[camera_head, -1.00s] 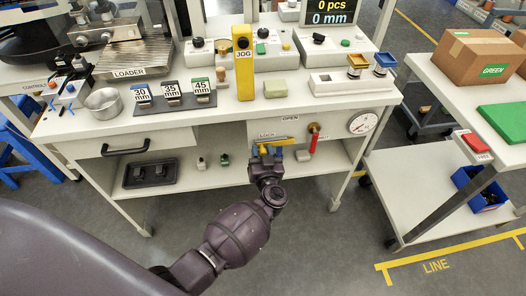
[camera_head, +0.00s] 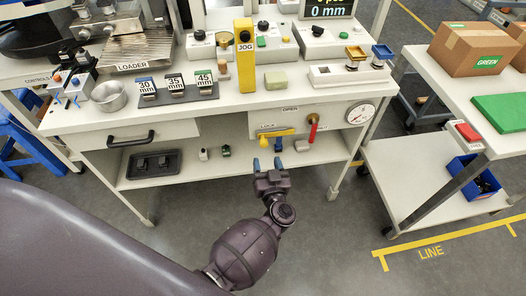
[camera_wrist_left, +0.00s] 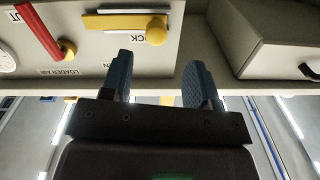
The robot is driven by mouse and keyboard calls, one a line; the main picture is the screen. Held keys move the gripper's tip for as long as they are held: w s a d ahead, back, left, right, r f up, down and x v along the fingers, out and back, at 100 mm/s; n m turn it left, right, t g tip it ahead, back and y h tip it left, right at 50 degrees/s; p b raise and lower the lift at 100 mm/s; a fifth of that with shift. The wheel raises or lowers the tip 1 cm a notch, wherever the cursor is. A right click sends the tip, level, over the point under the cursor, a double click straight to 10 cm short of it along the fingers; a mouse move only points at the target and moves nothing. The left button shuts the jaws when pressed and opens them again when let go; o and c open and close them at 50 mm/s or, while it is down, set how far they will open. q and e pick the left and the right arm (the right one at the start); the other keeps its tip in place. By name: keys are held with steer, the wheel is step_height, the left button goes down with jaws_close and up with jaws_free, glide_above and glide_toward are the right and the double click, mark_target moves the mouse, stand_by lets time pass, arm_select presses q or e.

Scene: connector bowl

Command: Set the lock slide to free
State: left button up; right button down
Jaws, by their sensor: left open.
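The lock slide is a yellow bar (camera_head: 282,132) with a round yellow knob (camera_head: 263,141) on the bench's front panel. The knob sits at the bar's left end in the head view, beside the LOCK label. The wrist view is inverted and shows the knob (camera_wrist_left: 156,30) at the right end of the bar (camera_wrist_left: 118,22). My left gripper (camera_head: 267,164) is open and empty, just in front of and below the knob, apart from it. In the wrist view its fingers (camera_wrist_left: 158,72) stand apart, with the knob beyond the gap. My right gripper is not in view.
A red-handled valve (camera_head: 313,128) and a round gauge (camera_head: 359,115) are right of the slide. A drawer with a black handle (camera_head: 130,139) is left. The lower shelf holds a black tray (camera_head: 154,164) and small parts. Floor before the bench is clear.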

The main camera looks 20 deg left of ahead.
arm_select(q)
steer(key=v, duration=0.2)
steer(key=shift+s+d, duration=0.15)
steer(key=shift+s, duration=0.1)
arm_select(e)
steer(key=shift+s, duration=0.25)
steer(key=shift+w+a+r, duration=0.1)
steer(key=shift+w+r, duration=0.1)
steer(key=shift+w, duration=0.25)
arm_select(q)
steer(key=w+d+r+m+t+h+p, duration=0.2)
steer(key=d+r+m+t+h, duration=0.3)
steer(key=r+h, duration=0.55)
steer(key=s+a+g+p, duration=0.3)
steer(key=s+a, duration=0.4)
steer(key=s, duration=0.7)
steer(key=s+a+f+m+g+p, duration=0.1)
steer(key=s+a+g+p, duration=0.2)
steer(key=s, duration=1.2)
steer(key=a+g, duration=0.2)
steer(key=a, duration=0.3)
steer(key=shift+f+g+p, duration=0.2)
steer(key=shift+g+p, duration=0.2)
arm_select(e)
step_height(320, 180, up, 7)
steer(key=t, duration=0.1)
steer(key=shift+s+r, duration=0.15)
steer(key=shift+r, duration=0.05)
